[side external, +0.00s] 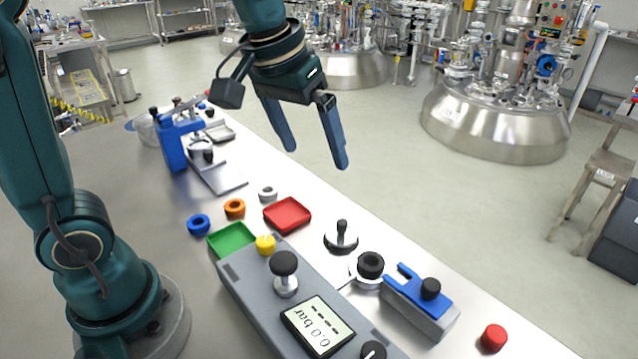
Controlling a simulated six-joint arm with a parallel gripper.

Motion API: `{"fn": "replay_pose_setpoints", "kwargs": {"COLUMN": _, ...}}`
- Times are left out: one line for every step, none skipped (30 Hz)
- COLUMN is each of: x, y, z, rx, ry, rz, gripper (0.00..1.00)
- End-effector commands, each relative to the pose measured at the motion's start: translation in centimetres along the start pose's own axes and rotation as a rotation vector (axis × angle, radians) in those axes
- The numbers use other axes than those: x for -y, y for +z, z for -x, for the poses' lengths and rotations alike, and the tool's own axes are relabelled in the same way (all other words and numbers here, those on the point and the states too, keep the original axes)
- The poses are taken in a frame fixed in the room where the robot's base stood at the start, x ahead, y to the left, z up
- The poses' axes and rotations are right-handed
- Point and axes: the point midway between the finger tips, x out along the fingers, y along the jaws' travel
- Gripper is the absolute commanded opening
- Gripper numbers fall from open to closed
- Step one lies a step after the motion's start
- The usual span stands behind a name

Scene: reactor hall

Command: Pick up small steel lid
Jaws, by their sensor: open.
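My gripper (316,157) is open and empty. Its two blue fingers point down, high above the far edge of the bench. A small round lid (341,243), dark and shiny like polished steel, with an upright black knob, lies on the bench right of the red tray. It looks like the small steel lid. My gripper is above it and a little to the left in the picture, well clear of it.
A red tray (287,215), a green tray (232,239) and blue (199,224), orange (235,208) and silver (268,193) rings lie nearby. A grey gauge console (241,287) stands in front. A black-topped steel fitting (368,268) and a blue-topped block (421,299) stand right of the lid.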

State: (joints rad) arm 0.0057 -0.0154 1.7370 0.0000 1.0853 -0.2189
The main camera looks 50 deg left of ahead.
Motion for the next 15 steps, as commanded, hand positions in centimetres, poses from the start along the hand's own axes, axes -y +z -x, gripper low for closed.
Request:
{"fn": "replay_pose_setpoints", "kwargs": {"x": -0.2, "y": -0.9, "z": -1.3, "rx": 0.031, "ry": -0.007, "rz": 0.010, "gripper": 1.00}}
{"fn": "replay_pose_setpoints", "kwargs": {"x": -0.3, "y": -1.3, "z": -1.9, "rx": 0.046, "ry": -0.010, "rz": 0.016, "gripper": 1.00}}
{"fn": "replay_pose_setpoints", "kwargs": {"x": -0.5, "y": -1.8, "z": -2.9, "rx": 0.068, "ry": -0.015, "rz": 0.023, "gripper": 1.00}}
{"fn": "replay_pose_setpoints", "kwargs": {"x": -0.6, "y": -2.2, "z": -3.6, "rx": 0.084, "ry": -0.019, "rz": 0.028, "gripper": 1.00}}
{"fn": "replay_pose_setpoints", "kwargs": {"x": -0.7, "y": -2.5, "z": -4.5, "rx": 0.100, "ry": -0.023, "rz": 0.033, "gripper": 1.00}}
{"fn": "replay_pose_setpoints", "kwargs": {"x": -0.8, "y": -2.9, "z": -5.6, "rx": 0.122, "ry": -0.029, "rz": 0.039, "gripper": 1.00}}
{"fn": "replay_pose_setpoints", "kwargs": {"x": -0.8, "y": -3.1, "z": -6.4, "rx": 0.139, "ry": -0.033, "rz": 0.043, "gripper": 1.00}}
{"fn": "replay_pose_setpoints", "kwargs": {"x": -0.9, "y": -3.3, "z": -7.3, "rx": 0.155, "ry": -0.038, "rz": 0.046, "gripper": 1.00}}
{"fn": "replay_pose_setpoints", "kwargs": {"x": -0.9, "y": -3.4, "z": -8.4, "rx": 0.178, "ry": -0.043, "rz": 0.048, "gripper": 1.00}}
{"fn": "replay_pose_setpoints", "kwargs": {"x": -0.9, "y": -3.4, "z": -9.3, "rx": 0.194, "ry": -0.048, "rz": 0.050, "gripper": 1.00}}
{"fn": "replay_pose_setpoints", "kwargs": {"x": -0.9, "y": -3.4, "z": -10.1, "rx": 0.210, "ry": -0.052, "rz": 0.050, "gripper": 1.00}}
{"fn": "replay_pose_setpoints", "kwargs": {"x": -0.9, "y": -3.3, "z": -11.1, "rx": 0.229, "ry": -0.057, "rz": 0.050, "gripper": 1.00}}
{"fn": "replay_pose_setpoints", "kwargs": {"x": -0.9, "y": -3.2, "z": -11.8, "rx": 0.243, "ry": -0.060, "rz": 0.050, "gripper": 1.00}}
{"fn": "replay_pose_setpoints", "kwargs": {"x": -0.9, "y": -3.1, "z": -12.4, "rx": 0.256, "ry": -0.063, "rz": 0.049, "gripper": 1.00}}
{"fn": "replay_pose_setpoints", "kwargs": {"x": -0.9, "y": -2.9, "z": -13.1, "rx": 0.272, "ry": -0.067, "rz": 0.049, "gripper": 1.00}}
